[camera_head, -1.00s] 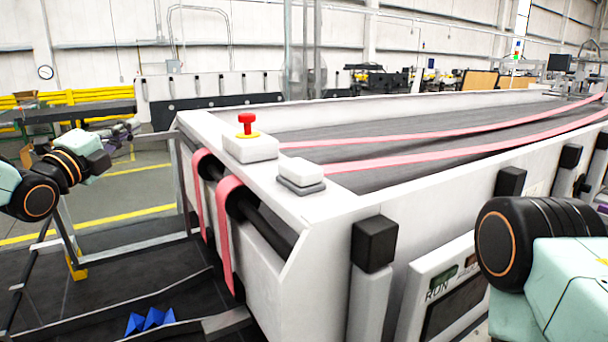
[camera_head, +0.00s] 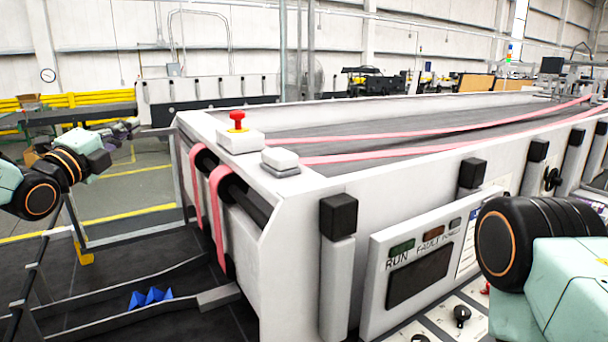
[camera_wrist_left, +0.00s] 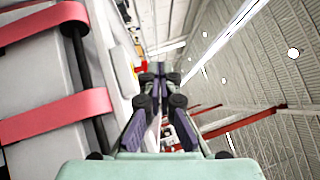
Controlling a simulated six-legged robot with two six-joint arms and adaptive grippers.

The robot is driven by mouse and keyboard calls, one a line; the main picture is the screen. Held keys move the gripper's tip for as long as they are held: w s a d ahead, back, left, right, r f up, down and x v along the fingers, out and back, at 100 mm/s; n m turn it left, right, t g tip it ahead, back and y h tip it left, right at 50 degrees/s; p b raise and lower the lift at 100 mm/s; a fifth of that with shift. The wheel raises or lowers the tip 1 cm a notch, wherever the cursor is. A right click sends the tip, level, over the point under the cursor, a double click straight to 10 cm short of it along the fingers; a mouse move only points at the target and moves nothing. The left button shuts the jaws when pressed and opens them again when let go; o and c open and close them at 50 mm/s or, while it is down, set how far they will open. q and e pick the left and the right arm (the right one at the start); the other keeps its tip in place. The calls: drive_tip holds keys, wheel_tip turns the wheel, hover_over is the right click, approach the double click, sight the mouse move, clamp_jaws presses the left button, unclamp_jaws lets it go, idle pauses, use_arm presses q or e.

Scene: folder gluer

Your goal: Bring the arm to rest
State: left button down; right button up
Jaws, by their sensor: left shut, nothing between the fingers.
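My left arm comes in from the left in the head view. Its gripper (camera_head: 124,128) points away from me, small and partly hidden behind the wrist, at the left of the white machine (camera_head: 290,215). In the left wrist view the gripper's fingers (camera_wrist_left: 157,72) reach ahead and are shut with nothing between them. The machine's pink belts (camera_wrist_left: 55,115) show left of the fingers there, apart from them. My right arm shows only as a black and pale green joint at the right of the head view; its gripper is out of the picture.
A red emergency button (camera_head: 237,121) and a white box (camera_head: 281,160) sit on the machine's near corner. A control panel (camera_head: 419,262) marked RUN and FAULT is on its side. Blue folded pieces (camera_head: 151,297) lie low at left. Yellow-lined floor is open beyond my left arm.

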use_arm(q)
drive_tip(key=s+d+f+n+g+y+b, duration=0.1)
drive_tip(key=s+d+f+n+g+b, duration=0.45)
drive_tip(key=f, duration=0.85)
drive_tip(key=s+f+n+g+y, duration=0.1)
drive_tip(key=s+f+n, duration=0.1)
drive_tip(key=f+n, duration=0.9)
drive_tip(key=s+d+f+n+g+y+b, duration=0.25)
drive_tip(key=s+f+n, duration=0.2)
drive_tip(key=f, duration=1.15)
drive_tip(key=s+d+f+n+g+b, duration=0.1)
drive_tip(key=s+f+g+b, duration=0.4)
drive_tip(key=s+f, duration=1.3)
drive_tip(key=s+d+f+n+g+b, duration=0.2)
drive_tip(key=s+f+g+b, duration=0.4)
drive_tip(key=s+f+b, duration=0.5)
drive_tip(key=s+d+f, duration=0.1)
drive_tip(key=s+f, duration=0.6)
drive_tip(key=s, duration=0.1)
drive_tip(key=shift+s+d+y, duration=0.2)
drive_tip(key=shift+s+y, duration=0.1)
drive_tip(key=shift+y, duration=0.05)
use_arm(e)
wheel_tip(320, 180, down, 24)
drive_tip(key=shift+w, duration=0.15)
